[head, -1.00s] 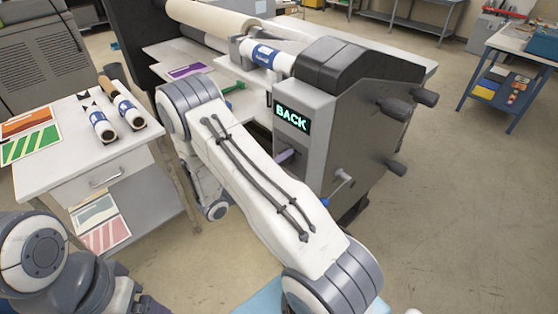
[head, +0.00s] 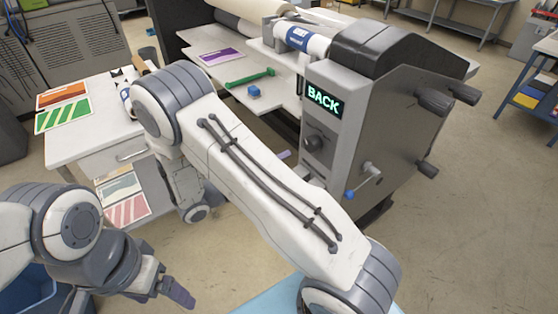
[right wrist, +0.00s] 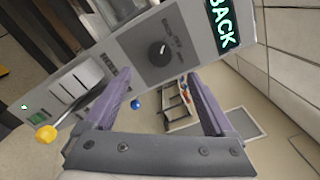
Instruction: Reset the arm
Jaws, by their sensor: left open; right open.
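The laminator (head: 385,95) stands right of centre in the head view, its display reading BACK. Its black dial (head: 314,142) is uncovered below the display; the dial (right wrist: 158,52) also shows in the right wrist view, beyond the fingers. A crank with a blue knob (head: 350,194) is lower right. My right gripper (right wrist: 163,88) is open and empty, apart from the panel; in the head view my right arm hides most of it, with one purple fingertip (head: 284,155) showing. My left gripper (head: 168,288) is open at the lower left, clear of everything.
A white side table (head: 90,140) with colour sheets stands at left. A green tool (head: 250,77) and a blue block (head: 254,92) lie on the laminator's feed table. A blue bench (head: 540,85) is far right. The right floor is clear.

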